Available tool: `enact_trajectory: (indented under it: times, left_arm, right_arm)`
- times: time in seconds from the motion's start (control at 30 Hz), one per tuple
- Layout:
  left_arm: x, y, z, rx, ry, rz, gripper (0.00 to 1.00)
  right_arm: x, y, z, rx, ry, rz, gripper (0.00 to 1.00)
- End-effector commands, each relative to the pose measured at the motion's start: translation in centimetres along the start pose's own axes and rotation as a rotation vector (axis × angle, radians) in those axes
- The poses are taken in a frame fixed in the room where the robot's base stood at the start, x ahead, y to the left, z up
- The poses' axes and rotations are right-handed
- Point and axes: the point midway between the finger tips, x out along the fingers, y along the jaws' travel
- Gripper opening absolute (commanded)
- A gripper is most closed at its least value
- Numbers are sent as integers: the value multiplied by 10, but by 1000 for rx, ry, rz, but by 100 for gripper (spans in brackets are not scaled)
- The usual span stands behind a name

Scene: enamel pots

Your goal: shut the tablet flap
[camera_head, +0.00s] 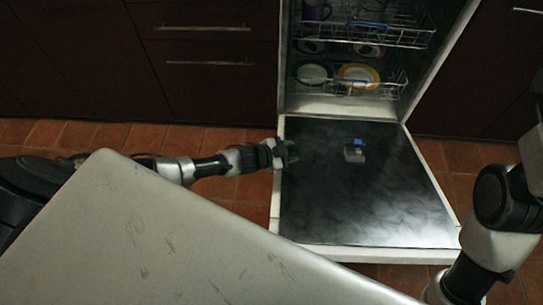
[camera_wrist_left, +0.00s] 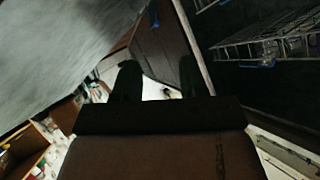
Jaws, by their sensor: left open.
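The tablet flap (camera_head: 359,142) is a small blue piece on a pale grey dispenser (camera_head: 354,155), on the inner face of the lowered dishwasher door (camera_head: 340,205). The flap looks raised, at the dispenser's far edge; its exact angle is too small to tell. My left gripper (camera_head: 291,152) is over the door's left edge, left of the dispenser and apart from it. In the left wrist view its two dark fingers (camera_wrist_left: 158,80) are spread with nothing between them. My right arm shows at the right, but its gripper is out of view.
The dishwasher's lower rack (camera_head: 385,88) holds plates, with an upper rack (camera_head: 390,38) above it. A pale worktop (camera_head: 150,235) fills the lower left, in front of the door. Dark cabinets (camera_head: 205,90) flank the machine. Tiled floor (camera_head: 240,190) shows left of the door.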

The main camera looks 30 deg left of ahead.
Motion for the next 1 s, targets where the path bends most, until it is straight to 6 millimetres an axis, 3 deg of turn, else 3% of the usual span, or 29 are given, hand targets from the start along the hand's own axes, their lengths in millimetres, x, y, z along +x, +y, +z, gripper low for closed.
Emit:
enact_trajectory:
  times: [0.03, 0.4, 0.6, 1.0]
  left_arm:
    - [-8, 0, -4, -21, -22, -9, 43]
    - [-41, 15, 18, -138, -177, -68, 43]
    - [-52, 22, 28, -169, -225, -81, 43]
    - [-53, 24, 32, -176, -234, -83, 43]
  right_arm:
    - [17, 2, 2, 0, 0, 0, 43]
    - [66, 8, 8, 0, 0, 0, 43]
    - [76, 9, 9, 0, 0, 0, 43]
    - [76, 9, 9, 0, 0, 0, 43]
